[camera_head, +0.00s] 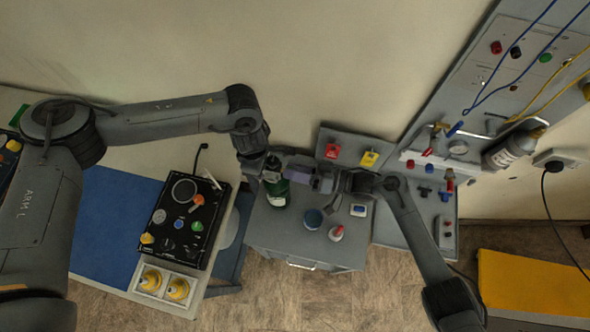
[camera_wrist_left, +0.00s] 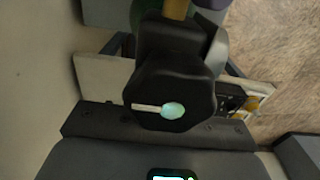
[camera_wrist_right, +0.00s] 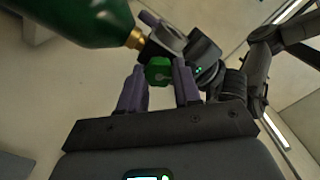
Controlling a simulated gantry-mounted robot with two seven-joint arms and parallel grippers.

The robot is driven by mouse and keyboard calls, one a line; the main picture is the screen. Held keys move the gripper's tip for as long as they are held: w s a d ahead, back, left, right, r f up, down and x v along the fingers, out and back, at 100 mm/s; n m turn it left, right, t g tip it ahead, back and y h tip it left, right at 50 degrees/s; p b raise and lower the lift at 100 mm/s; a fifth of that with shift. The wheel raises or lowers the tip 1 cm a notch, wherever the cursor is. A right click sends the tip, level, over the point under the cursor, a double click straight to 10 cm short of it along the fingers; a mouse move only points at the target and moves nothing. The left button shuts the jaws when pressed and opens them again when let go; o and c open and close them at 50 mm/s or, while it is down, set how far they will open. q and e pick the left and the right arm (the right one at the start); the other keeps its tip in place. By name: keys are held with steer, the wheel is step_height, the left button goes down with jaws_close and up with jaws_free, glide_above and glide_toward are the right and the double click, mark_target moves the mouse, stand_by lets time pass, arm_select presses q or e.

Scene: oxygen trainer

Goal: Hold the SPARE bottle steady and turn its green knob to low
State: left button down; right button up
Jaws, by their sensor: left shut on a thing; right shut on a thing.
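The green SPARE bottle (camera_head: 277,191) stands at the left end of the grey cabinet top, and its body and brass neck (camera_wrist_right: 135,38) show in the right wrist view. My left gripper (camera_head: 271,166) is shut on the bottle's black top fitting. A black lobed knob (camera_wrist_left: 172,95) with a white pointer line and pale cyan spot fills the middle of the left wrist view; the left fingers are hidden there. My right gripper (camera_head: 303,176) reaches in from the right. Its purple fingers are shut on the green knob (camera_wrist_right: 159,70). The knob's setting cannot be read.
A blue cup (camera_head: 313,218), a red-tipped white bottle (camera_head: 336,233) and a small blue-screened device (camera_head: 358,210) stand on the cabinet top (camera_head: 265,238). Red (camera_head: 332,151) and yellow (camera_head: 369,158) blocks sit behind. A black panel (camera_head: 187,222) lies on the left table.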

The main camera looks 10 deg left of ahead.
steer(key=m, duration=0.6)
steer(key=shift+f, duration=0.1)
stand_by(0.5)
steer(key=o, duration=1.1)
steer(key=shift+c, duration=0.2)
steer(key=shift+d, duration=0.1)
steer(key=d, duration=1.2)
steer(key=shift+s, duration=0.15)
arm_select(q)
steer(key=c, duration=0.9)
jaws_free()
steer(key=shift+r, duration=0.15)
